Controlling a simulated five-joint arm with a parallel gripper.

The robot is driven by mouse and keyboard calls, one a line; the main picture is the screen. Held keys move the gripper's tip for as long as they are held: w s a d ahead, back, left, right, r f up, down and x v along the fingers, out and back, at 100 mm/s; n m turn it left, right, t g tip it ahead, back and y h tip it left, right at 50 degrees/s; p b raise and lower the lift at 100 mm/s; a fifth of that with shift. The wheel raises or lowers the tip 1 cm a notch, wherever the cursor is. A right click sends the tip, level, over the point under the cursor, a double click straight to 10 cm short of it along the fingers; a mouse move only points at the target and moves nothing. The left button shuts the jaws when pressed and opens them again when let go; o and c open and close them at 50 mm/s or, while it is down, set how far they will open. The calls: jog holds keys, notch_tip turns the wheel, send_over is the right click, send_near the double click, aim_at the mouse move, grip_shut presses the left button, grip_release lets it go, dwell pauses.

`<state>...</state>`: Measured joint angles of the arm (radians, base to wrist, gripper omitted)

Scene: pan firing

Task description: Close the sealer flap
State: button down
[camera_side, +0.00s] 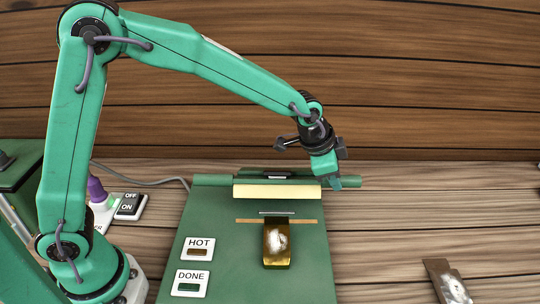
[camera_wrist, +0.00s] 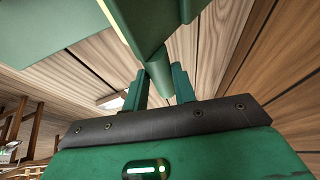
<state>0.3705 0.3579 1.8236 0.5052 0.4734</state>
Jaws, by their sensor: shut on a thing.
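The sealer (camera_side: 225,235) is a flat green base with a tan strip (camera_side: 303,221) across it. Its flap, a green bar with a cream strip (camera_side: 277,191), is at the back edge, apart from the tan strip, which lies uncovered. My gripper (camera_side: 334,182) is at the right end of the flap's bar. In the wrist view the two green fingers (camera_wrist: 159,88) are on either side of the rounded green bar (camera_wrist: 158,66), shut on it. A gold pouch (camera_side: 277,246) with a pale patch lies on the base, its far end at the tan strip.
HOT (camera_side: 200,243) and DONE (camera_side: 190,275) labels are at the base's front left; both lamps look dark. An OFF/ON switch (camera_side: 130,206) and purple-topped item (camera_side: 97,190) stand left. Another pouch (camera_side: 447,283) lies at front right. The wooden table right of the sealer is mostly clear.

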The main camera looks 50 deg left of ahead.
notch_tip(320, 180, down, 6)
jog(key=s+d, duration=0.2)
jog(key=shift+s+d, duration=0.25)
jog(key=c, duration=1.1)
grip_release()
jog(key=shift+a, duration=0.1)
jog(key=shift+r, duration=0.15)
jog(key=shift+s+a+r, duration=0.15)
jog(key=shift+r, duration=0.45)
jog(key=v, duration=0.6)
jog(key=shift+s+a+r, duration=0.1)
jog(key=shift+s, duration=0.05)
